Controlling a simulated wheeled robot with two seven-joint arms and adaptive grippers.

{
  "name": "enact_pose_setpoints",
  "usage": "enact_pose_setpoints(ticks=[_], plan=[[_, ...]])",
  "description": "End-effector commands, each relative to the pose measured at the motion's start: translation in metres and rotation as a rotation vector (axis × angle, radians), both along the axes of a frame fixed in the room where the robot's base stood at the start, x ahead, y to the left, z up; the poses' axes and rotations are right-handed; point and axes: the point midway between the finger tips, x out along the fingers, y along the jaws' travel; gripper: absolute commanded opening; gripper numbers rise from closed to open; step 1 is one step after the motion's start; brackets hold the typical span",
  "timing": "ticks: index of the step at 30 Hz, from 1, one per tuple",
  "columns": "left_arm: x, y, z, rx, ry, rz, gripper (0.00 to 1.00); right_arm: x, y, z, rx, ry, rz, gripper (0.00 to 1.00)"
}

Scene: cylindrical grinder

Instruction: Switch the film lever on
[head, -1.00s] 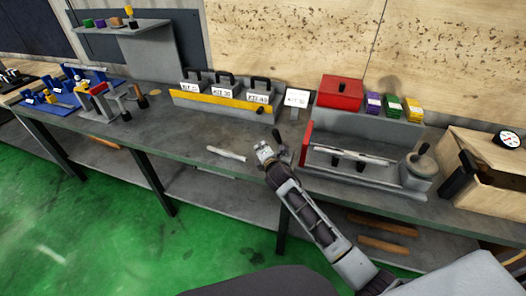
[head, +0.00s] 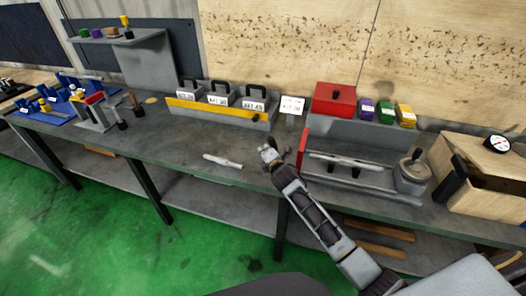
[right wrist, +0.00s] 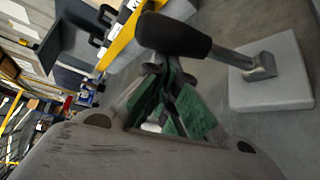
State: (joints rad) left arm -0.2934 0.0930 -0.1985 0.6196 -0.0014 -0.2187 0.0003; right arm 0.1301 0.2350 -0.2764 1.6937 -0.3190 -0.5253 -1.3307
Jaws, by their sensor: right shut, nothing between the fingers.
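In the right wrist view a lever with a thick black handle (right wrist: 172,36) and a metal arm stands on a pale grey square base (right wrist: 270,82). The handle lies across the view, just beyond my right gripper's green-padded fingers (right wrist: 172,104). The fingers are shut with nothing between them. I cannot tell whether they touch the handle. In the head view my right gripper (head: 268,154) is over the front part of the bench, left of the red-ended grinder. The lever is hard to make out there, partly hidden by the gripper. My left gripper is not in view.
The grinder bed (head: 360,180) with its red end plate is right of the gripper. A white rod (head: 222,161) lies on the bench to the left. Kit boxes (head: 219,95) behind a yellow rail and a red box (head: 334,99) stand at the back. The bench (head: 180,155) is clear at left centre.

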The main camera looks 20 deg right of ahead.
Motion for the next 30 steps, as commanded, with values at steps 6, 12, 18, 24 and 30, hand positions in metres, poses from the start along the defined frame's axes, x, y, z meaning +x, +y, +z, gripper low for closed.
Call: enact_pose_setpoints(ticks=[6, 12, 18, 24, 30], plan=[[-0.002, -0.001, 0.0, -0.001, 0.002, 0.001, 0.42, 0.0, 0.0, 0.0, 0.0, 0.0, 0.0, 0.0], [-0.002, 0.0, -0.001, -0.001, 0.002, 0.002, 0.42, -0.001, -0.001, 0.0, 0.013, -0.008, -0.002, 0.0], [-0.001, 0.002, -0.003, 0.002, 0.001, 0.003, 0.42, -0.002, -0.004, 0.002, 0.039, -0.027, -0.002, 0.0], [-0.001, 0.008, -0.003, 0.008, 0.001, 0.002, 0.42, -0.003, -0.005, 0.003, 0.055, -0.038, -0.003, 0.0], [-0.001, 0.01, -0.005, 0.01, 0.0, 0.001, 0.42, -0.004, -0.007, 0.005, 0.077, -0.054, -0.003, 0.0]])
